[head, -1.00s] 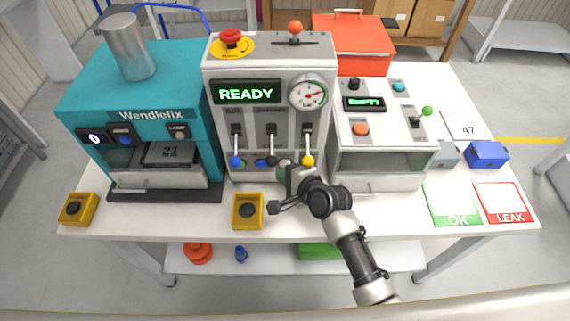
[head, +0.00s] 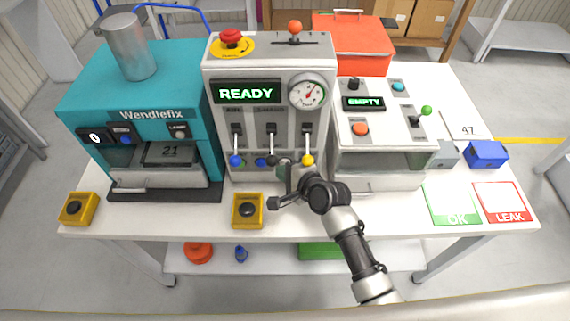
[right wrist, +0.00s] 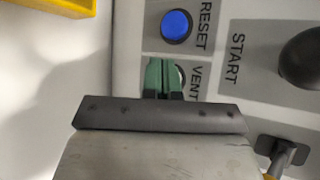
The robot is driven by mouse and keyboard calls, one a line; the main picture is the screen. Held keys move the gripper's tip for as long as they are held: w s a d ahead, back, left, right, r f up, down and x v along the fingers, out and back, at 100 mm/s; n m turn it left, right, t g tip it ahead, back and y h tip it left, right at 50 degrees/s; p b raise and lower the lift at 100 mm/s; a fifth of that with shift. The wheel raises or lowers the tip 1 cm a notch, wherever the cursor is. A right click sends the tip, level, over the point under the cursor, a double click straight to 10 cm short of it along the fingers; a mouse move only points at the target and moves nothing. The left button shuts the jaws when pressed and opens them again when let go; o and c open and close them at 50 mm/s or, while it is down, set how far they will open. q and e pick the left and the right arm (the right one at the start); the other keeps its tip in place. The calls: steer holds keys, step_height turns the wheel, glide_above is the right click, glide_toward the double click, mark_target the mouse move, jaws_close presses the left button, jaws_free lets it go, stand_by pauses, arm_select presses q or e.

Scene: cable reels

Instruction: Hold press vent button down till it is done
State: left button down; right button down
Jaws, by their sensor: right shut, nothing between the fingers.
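The vent button (right wrist: 182,75) shows only as a pale sliver beside the VENT label in the right wrist view, mostly hidden by my fingers. My right gripper (right wrist: 164,78) is shut and empty, with its green fingertips over the button; I cannot tell whether the button is pressed in. In the head view my right gripper (head: 287,168) is at the low front of the grey press panel (head: 240,125) and hides the button there. The panel's display (head: 246,93) reads READY. My left gripper is not in view.
The blue RESET button (right wrist: 176,25) is close beside my fingers. Levers with blue (head: 236,161), black (head: 272,160) and yellow (head: 308,160) knobs hang near the gripper. A yellow button box (head: 248,221) stands in front. The EMPTY tester (head: 390,130) is to the right.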

steer(key=shift+w+d+r, duration=0.1)
steer(key=shift+w+r, duration=0.2)
steer(key=shift+r, duration=0.15)
stand_by(1.0)
stand_by(1.6)
steer(key=shift+s+f+p, duration=0.2)
steer(key=shift+s+p, duration=0.15)
steer(key=shift+s, duration=0.15)
steer(key=shift+s+f+p, duration=0.2)
steer(key=shift+s+p, duration=0.1)
steer(key=shift+s, duration=0.15)
steer(key=s+p, duration=0.2)
steer(key=s, duration=0.3)
steer(key=shift+a+p, duration=0.2)
steer(key=shift+p, duration=0.2)
